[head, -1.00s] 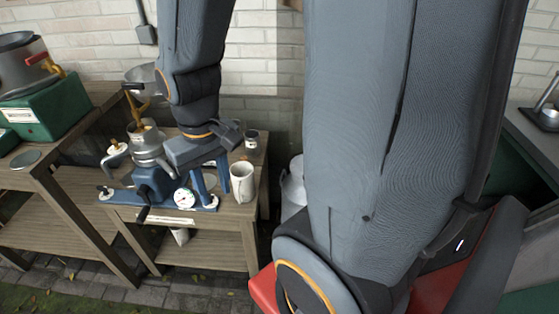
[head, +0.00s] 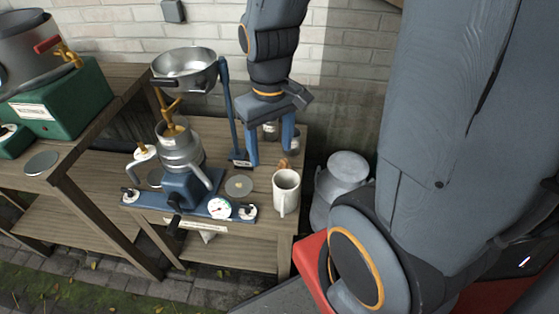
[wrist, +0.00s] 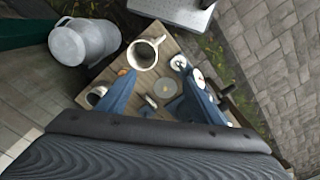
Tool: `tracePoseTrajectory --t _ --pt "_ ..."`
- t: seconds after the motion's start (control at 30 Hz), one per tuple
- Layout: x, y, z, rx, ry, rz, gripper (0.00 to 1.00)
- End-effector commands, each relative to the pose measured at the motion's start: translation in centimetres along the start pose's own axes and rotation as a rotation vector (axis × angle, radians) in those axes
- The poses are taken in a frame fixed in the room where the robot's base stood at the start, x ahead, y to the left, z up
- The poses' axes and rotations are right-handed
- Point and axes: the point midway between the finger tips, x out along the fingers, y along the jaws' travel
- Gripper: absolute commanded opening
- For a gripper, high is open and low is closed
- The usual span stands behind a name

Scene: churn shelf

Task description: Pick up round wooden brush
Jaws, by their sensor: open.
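A small orange-brown thing (head: 284,164), which may be the round wooden brush, shows just behind the white mug (head: 286,190) on the wooden table. It also shows beside the mug in the wrist view (wrist: 122,72). It is too small and partly hidden to be sure of its shape. My gripper (head: 270,158) points down over the table behind the mug, its two blue fingers spread apart with nothing held between them. In the wrist view my gripper (wrist: 157,71) is open, with the left fingertip close to the orange-brown thing. I cannot tell whether they touch.
A blue-based churn (head: 181,150) with a gauge and a metal bowl (head: 185,67) on a post stand left of my gripper. A small jar (head: 270,131) stands behind the fingers. A metal can (head: 343,180) is right of the table. A flat disc (head: 239,186) lies left of the mug.

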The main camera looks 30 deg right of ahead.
Motion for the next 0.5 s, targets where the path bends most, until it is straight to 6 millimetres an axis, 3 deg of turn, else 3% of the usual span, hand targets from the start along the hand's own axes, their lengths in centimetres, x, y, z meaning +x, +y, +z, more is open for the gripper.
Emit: tracePoseTrajectory --t 0.27,0.5 --pt "3.4 3.8 -5.1 -0.441 -0.023 -0.007 0.60" --pt "8.5 7.5 -8.2 -0.852 -0.034 -0.021 0.60"
